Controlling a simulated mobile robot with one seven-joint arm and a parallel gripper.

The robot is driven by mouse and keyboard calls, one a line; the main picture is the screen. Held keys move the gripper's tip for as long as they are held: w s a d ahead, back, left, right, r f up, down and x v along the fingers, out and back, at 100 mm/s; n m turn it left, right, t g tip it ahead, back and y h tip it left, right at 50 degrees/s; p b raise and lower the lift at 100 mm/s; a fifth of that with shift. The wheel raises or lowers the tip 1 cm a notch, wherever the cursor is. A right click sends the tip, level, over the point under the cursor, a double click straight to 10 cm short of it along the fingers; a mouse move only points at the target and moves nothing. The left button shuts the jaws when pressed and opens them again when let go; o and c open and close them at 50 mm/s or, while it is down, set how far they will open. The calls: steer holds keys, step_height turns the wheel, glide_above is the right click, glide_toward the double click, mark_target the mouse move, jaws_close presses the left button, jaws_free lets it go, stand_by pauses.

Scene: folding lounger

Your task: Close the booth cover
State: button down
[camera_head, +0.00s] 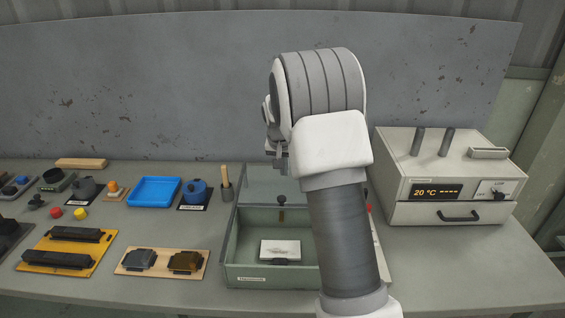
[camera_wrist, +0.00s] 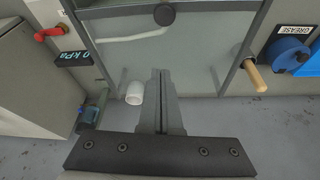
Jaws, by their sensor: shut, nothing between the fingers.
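The booth is a green open-topped box (camera_head: 233,252) in the middle of the bench, with a white card inside it. Its cover is a clear, grey-framed panel (camera_head: 262,180) over the rear part, with a dark knob (camera_head: 281,199) at its near edge. The front of the box is uncovered. The cover's glass (camera_wrist: 200,50) and knob (camera_wrist: 165,14) also show in the wrist view. My gripper (camera_wrist: 160,75) is shut and empty, its fingertips in front of the glass in that picture. Contact cannot be told. In the head view my arm hides the booth's right side.
A white oven-like unit (camera_head: 445,182) with a drawer stands to the right. A blue tray (camera_head: 154,190) and a blue pot (camera_head: 196,191) are left of the booth. A wooden handle (camera_wrist: 254,75) and a white cylinder (camera_wrist: 135,93) lie near the glass in the wrist view.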

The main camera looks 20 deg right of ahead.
mark_target(285, 194)
steer(key=x, duration=0.4)
steer(key=shift+s+a+f, duration=0.15)
steer(key=shift+s+a, duration=0.2)
steer(key=shift+s, duration=0.2)
steer(key=shift+s+a+f, duration=0.1)
steer(key=shift+s+a, duration=0.3)
steer(key=shift+s, duration=0.2)
steer(key=shift+s+a+f+p, duration=0.15)
steer(key=shift+s+a+p, duration=0.15)
steer(key=shift+s, duration=0.2)
